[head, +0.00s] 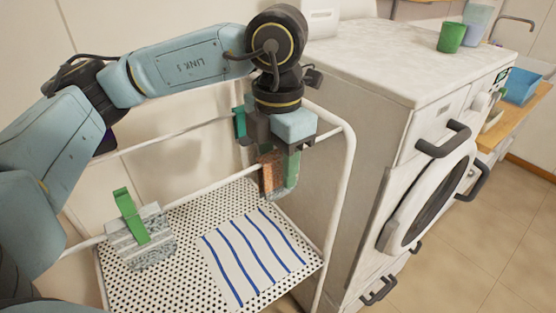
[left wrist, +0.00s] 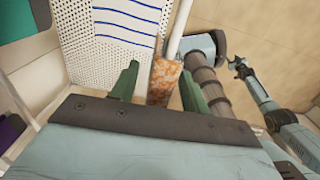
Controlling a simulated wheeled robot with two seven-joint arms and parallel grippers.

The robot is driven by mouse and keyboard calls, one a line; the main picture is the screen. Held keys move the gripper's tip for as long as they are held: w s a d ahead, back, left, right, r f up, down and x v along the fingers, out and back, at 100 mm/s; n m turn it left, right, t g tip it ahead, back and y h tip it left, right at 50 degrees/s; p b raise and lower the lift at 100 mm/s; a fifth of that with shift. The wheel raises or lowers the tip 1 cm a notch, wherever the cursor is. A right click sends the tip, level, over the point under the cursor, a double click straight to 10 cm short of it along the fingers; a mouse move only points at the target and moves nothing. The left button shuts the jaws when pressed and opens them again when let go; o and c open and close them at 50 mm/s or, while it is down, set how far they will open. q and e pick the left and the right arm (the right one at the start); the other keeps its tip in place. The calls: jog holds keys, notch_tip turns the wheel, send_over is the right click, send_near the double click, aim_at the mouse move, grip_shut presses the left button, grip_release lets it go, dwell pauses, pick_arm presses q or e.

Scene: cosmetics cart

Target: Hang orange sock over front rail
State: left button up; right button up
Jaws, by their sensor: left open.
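The orange sock (head: 268,174) hangs at the right end of the cart's front rail (head: 205,190), with part of it hidden by a green finger. In the left wrist view the mottled orange sock (left wrist: 165,80) lies between my two green fingers, with a gap on each side. My left gripper (head: 267,148) is open around the sock, pointing down; it also shows in the left wrist view (left wrist: 158,88). In the left wrist view, an arm that looks like my right one is at the right edge, its gripper (left wrist: 238,66) small and unclear.
A grey striped cloth (head: 152,252) hangs on the same rail at left, with a green clip (head: 130,215). A blue-striped white towel (head: 252,255) lies on the perforated shelf (head: 190,215). A white washing machine (head: 365,140) stands close at right.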

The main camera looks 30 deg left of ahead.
pick_arm(q)
notch_tip(320, 180, up, 13)
jog(key=p, duration=0.1)
jog(key=shift+r+p, duration=0.15)
jog(key=shift+p, duration=0.15)
